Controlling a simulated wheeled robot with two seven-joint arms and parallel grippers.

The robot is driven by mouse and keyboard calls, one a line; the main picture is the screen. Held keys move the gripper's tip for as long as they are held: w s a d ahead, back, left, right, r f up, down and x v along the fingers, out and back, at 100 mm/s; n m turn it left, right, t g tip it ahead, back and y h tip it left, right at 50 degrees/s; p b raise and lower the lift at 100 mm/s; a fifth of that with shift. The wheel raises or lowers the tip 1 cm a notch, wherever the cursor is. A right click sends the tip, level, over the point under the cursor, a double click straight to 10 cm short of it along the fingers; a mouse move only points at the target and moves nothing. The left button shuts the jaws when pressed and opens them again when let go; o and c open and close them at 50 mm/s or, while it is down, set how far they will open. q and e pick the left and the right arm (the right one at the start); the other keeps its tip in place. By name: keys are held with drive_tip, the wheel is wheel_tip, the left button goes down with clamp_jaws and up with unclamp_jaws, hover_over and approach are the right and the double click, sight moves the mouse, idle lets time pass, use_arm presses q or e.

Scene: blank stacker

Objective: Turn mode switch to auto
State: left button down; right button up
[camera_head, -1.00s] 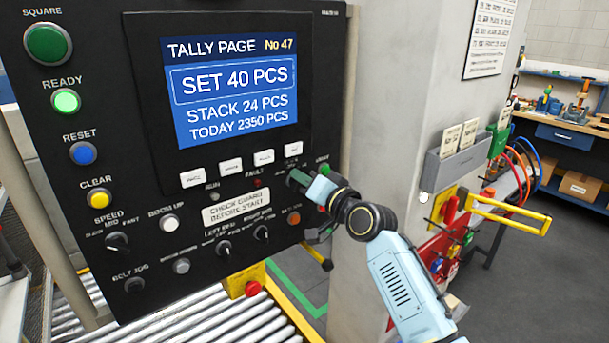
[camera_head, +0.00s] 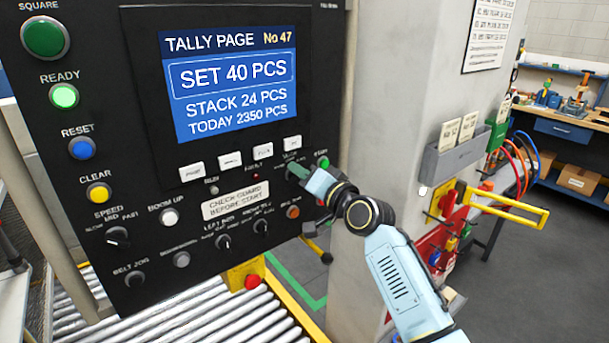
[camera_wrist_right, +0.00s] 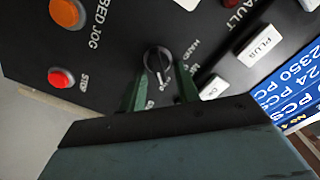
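The mode switch is a black round knob (camera_wrist_right: 158,60) on the dark control panel, with a pale line on its face. The word HAND stands beside it; other lettering around it is partly covered. My right gripper (camera_wrist_right: 162,92) has its two green fingers apart, one on each side of the knob's lower edge in the right wrist view, with gaps to the knob. In the head view the right gripper (camera_head: 297,172) is at the panel's right side, below the screen, and hides most of the switch. My left gripper is not in view.
A red stop button (camera_wrist_right: 61,78) and an orange bed jog button (camera_wrist_right: 66,12) are near the switch. White push buttons (camera_head: 263,151) run under the screen. Other knobs (camera_head: 223,241) sit lower on the panel. A grey column stands behind my right arm.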

drive_tip(key=v, duration=1.3)
drive_tip(key=shift+s+d, duration=0.15)
drive_tip(key=s+d+f+g+h+b, duration=0.1)
drive_tip(key=d+f+h, duration=0.1)
drive_tip(key=f, duration=0.9)
drive_tip(key=s+d+f+m+g+h+b, duration=0.1)
drive_tip(key=d+f+h, duration=0.1)
drive_tip(key=f, duration=0.9)
drive_tip(key=s+d+f+g+h+b, duration=0.1)
drive_tip(key=d+f+g+h, duration=0.1)
drive_tip(key=f, duration=1)
drive_tip(key=s+d+f+n+g+h+b, duration=0.1)
drive_tip(key=s+d+f+g, duration=0.1)
drive_tip(key=s+f, duration=0.65)
drive_tip(key=s+d+f+g+h+b, duration=0.15)
drive_tip(key=s+f, duration=0.35)
drive_tip(key=f, duration=0.7)
drive_tip(key=s+d+f+n+g, duration=0.1)
drive_tip(key=s+f, duration=0.5)
drive_tip(key=s, duration=0.6)
drive_tip(key=s+d+f+n+g+h+b, duration=0.1)
drive_tip(key=s+f, duration=0.5)
drive_tip(key=s, duration=0.6)
drive_tip(key=s+d+f+n+g+h+b, duration=0.1)
drive_tip(key=s+d+f+g, duration=0.3)
drive_tip(key=s, duration=0.7)
wheel_tip(320, 180, down, 2)
drive_tip(key=shift+s+d+f+n, duration=0.1)
drive_tip(key=shift+s+d+n, duration=0.3)
drive_tip(key=shift+n, duration=0.3)
